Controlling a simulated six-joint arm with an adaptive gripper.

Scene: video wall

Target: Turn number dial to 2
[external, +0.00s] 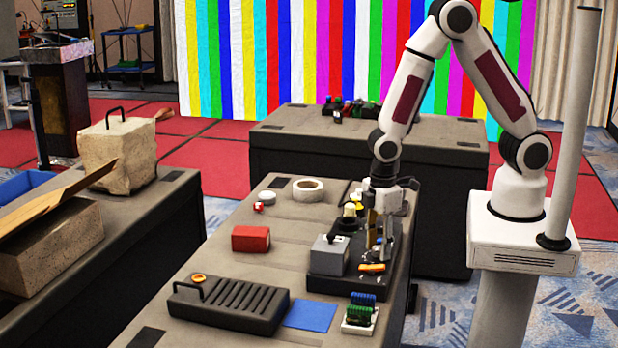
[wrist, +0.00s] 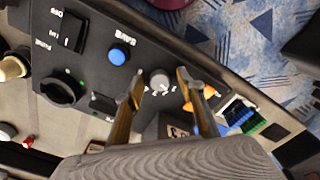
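The number dial (wrist: 160,79) is a small light grey knob on a black control panel (wrist: 100,25), with small white marks beside it that are too small to read. In the wrist view my gripper (wrist: 161,82) is open, with one finger at each side of the dial. I cannot tell whether the fingers touch it. In the external view my gripper (external: 377,252) points down over the right part of the panel (external: 347,285), and the dial cannot be made out there.
The panel also has a blue button (wrist: 118,56), a black rocker switch (wrist: 74,32) and a round black knob (wrist: 62,92). An orange part (wrist: 195,103) and a grey box (external: 329,255) are close to my gripper. A red block (external: 251,239) lies further left.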

